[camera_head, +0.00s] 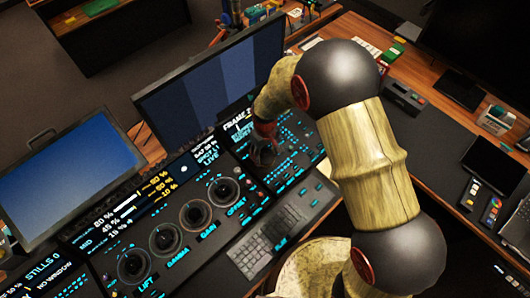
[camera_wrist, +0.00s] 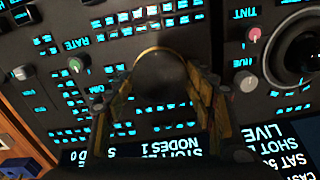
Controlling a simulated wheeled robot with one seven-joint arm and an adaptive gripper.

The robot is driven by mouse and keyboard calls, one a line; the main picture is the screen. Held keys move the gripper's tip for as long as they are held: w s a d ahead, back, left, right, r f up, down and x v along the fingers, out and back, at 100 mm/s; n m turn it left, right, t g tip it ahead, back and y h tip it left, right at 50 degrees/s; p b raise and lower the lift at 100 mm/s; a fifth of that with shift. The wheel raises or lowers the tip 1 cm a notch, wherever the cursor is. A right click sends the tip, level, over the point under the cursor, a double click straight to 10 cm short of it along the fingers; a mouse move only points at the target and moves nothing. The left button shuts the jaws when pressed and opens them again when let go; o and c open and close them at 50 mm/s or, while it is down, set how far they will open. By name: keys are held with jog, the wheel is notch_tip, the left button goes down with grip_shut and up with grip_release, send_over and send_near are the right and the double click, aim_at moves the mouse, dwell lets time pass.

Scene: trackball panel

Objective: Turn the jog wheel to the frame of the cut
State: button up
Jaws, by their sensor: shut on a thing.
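The jog wheel (camera_wrist: 161,72) shows in the wrist view as a dark round disc on the black panel, framed by the yellow-brown fingers of my gripper (camera_wrist: 162,92). The fingers are shut on it from both sides. In the head view my gripper (camera_head: 265,136) points down at the right-hand panel, and the jog wheel (camera_head: 264,157) is a dark shape beneath it, partly hidden. A small display (camera_head: 237,128) left of the gripper begins with "FRAME"; its number is partly covered and not readable.
Several large trackball rings, such as the gain ring (camera_head: 195,214), stand left on the panel. A wide monitor (camera_head: 213,80) rises close behind my gripper. A keyboard (camera_head: 262,242) lies in front. Small knobs (camera_wrist: 75,65) flank the wheel in the wrist view.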

aim_at(266, 155)
jog(key=m+p, duration=0.1)
jog(key=m, duration=0.3)
jog(key=shift+m, duration=0.3)
jog(key=shift+d+m+p, duration=0.1)
jog(key=shift+m+p, duration=0.2)
jog(key=shift+m, duration=2)
jog(key=o, duration=1.1)
jog(key=shift+c, duration=0.2)
jog(key=shift+o, duration=0.5)
jog(key=shift+r, duration=0.15)
notch_tip(266, 155, up, 12)
